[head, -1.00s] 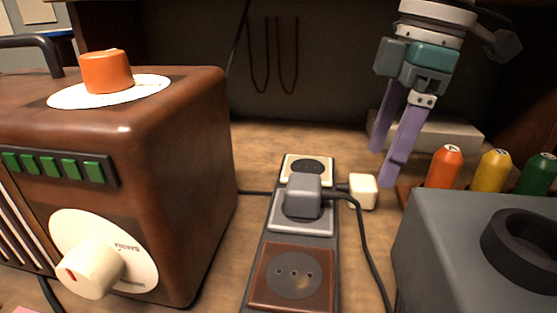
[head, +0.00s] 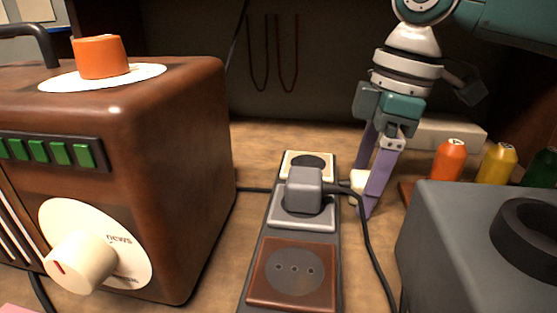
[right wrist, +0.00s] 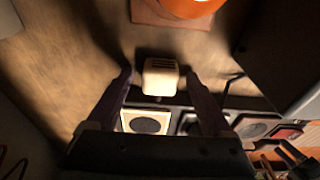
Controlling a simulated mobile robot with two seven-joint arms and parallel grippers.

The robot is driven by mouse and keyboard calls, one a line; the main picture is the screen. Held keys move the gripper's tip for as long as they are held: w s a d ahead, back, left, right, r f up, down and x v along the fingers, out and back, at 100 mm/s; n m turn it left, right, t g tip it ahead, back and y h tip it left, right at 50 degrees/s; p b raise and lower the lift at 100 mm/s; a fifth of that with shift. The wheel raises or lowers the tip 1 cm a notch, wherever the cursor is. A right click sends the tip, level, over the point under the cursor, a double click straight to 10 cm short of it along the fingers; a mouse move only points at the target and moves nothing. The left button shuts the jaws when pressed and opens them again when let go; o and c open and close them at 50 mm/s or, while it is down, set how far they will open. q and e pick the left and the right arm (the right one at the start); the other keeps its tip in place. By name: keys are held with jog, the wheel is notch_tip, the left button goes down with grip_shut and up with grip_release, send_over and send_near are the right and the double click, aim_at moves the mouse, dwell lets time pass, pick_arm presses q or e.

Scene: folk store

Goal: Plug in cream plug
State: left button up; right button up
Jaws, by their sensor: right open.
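The cream plug (right wrist: 160,77) lies on the wooden table just right of the power strip. In the head view it (head: 356,184) is partly hidden behind my right gripper (head: 372,205). My right gripper is open and points down, with its purple fingers low around the plug. In the right wrist view the gripper (right wrist: 160,92) has a finger on each side of the plug, with gaps showing. The power strip holds a cream socket (head: 308,161) at the far end, which is empty, a grey socket (head: 318,220) with a grey plug (head: 304,190) in it, and an empty brown socket (head: 262,290). My left gripper is not in view.
A brown radio (head: 190,170) stands left of the strip. A dark grey box (head: 450,240) with a black ring stands at the right. Orange (head: 449,160) and yellow (head: 496,163) spools stand behind it. A black cable (head: 368,240) runs from the grey plug forward.

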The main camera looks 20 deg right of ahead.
aim_at(365, 177)
grip_shut()
dwell(0.7)
jog(key=shift+r, duration=0.1)
pick_arm(q)
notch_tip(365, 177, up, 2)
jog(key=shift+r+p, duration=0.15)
jog(key=shift+p, duration=1)
pick_arm(e)
notch_tip(365, 177, up, 10)
jog(key=shift+f, duration=0.1)
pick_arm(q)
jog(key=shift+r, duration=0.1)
